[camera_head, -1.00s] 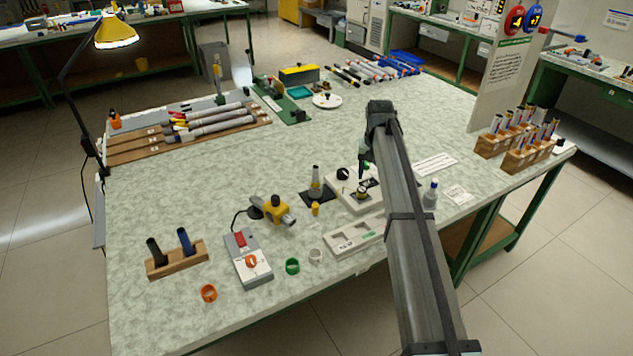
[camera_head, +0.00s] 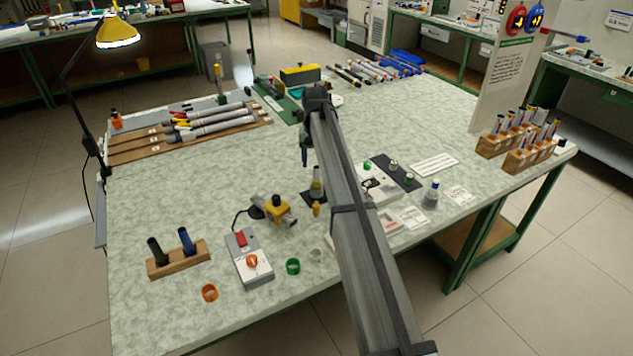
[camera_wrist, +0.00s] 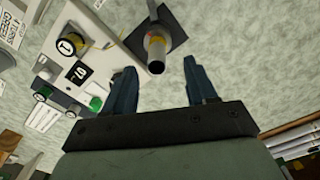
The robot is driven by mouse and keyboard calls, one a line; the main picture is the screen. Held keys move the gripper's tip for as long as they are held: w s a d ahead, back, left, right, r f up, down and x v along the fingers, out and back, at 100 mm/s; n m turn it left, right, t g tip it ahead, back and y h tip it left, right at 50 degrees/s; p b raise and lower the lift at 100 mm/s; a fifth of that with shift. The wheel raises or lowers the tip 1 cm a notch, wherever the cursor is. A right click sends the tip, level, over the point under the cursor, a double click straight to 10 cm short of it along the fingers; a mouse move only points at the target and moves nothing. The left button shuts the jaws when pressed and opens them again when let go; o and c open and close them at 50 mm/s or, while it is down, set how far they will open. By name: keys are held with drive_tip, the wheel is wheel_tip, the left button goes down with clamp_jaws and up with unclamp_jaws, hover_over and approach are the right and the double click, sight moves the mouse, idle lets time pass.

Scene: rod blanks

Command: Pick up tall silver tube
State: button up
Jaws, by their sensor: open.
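A tall silver tube (camera_head: 316,182) with a yellow band stands upright on a dark square pad (camera_head: 307,199), partly beside my arm in the head view. In the wrist view the tube (camera_wrist: 156,52) shows its round open end toward the camera, with the dark pad (camera_wrist: 172,22) around its foot. My gripper (camera_wrist: 160,66) is open and empty. In the wrist view the tube's end lies between and just beyond the two fingertips, apart from both. In the head view my gripper (camera_head: 304,154) hangs above the table near the tube's upper end.
A yellow-topped device (camera_head: 274,210) stands left of the tube. A white panel with knobs (camera_head: 378,190) is to its right, partly behind my arm. Long silver tubes lie on a wooden rack (camera_head: 235,124) at the back left. The table's middle left is clear.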

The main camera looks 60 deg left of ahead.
sight(317, 177)
drive_tip(key=shift+w+f, duration=0.2)
drive_tip(key=shift+f, duration=3.6)
drive_tip(key=shift+c, duration=0.2)
clamp_jaws()
